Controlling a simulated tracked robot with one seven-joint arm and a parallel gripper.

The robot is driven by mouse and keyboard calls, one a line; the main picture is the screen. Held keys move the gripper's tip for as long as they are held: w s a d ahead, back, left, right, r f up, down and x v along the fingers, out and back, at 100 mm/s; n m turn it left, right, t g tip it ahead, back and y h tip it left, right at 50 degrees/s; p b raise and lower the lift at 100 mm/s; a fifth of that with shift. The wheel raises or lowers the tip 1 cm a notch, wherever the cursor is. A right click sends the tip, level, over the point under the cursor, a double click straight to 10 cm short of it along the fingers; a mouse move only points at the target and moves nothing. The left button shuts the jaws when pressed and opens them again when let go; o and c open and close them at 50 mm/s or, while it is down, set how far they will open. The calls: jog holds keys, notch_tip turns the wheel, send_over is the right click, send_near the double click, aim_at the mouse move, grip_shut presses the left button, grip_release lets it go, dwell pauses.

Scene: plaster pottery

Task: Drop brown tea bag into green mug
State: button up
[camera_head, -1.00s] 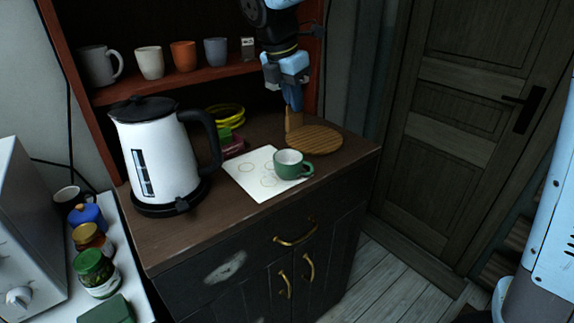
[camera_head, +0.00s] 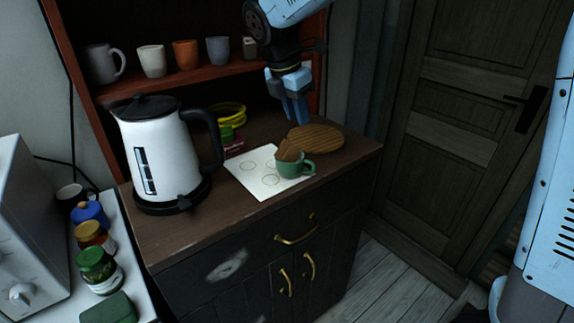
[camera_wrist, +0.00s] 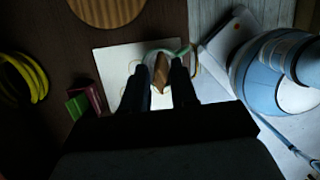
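The green mug (camera_head: 291,171) stands on the white sheet (camera_head: 251,180) on the cabinet top. The brown tea bag (camera_head: 289,149) shows at the mug's mouth, tilted and partly above the rim. How deep it sits is hidden. My gripper (camera_head: 299,119) is above and apart from the tea bag, with its fingers spread and empty. In the wrist view, the tea bag (camera_wrist: 160,74) appears beyond the gap between the fingertips (camera_wrist: 158,75), with the mug's green handle (camera_wrist: 184,50) behind.
A white kettle (camera_head: 162,150) stands left of the sheet. A round wooden board (camera_head: 314,139) lies behind the mug. Several cups line the red shelf (camera_head: 180,84) above.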

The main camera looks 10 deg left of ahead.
jog(key=shift+o, duration=0.4)
jog(key=v, duration=1.3)
jog(key=shift+r, duration=0.3)
jog(key=shift+s+a, duration=0.1)
jog(key=shift+s, duration=0.05)
jog(key=s+d+f+m+y, duration=0.1)
jog(key=d+f+m+y, duration=0.1)
jog(key=d+m, duration=1.55)
jog(key=s+d+f+m+t, duration=0.1)
jog(key=s+d+f+m, duration=0.3)
jog(key=s+d, duration=0.3)
jog(key=s+d+f+m+t, duration=0.2)
jog(key=s+d+f+m, duration=0.3)
jog(key=d, duration=0.7)
jog(key=shift+s+m, duration=0.95)
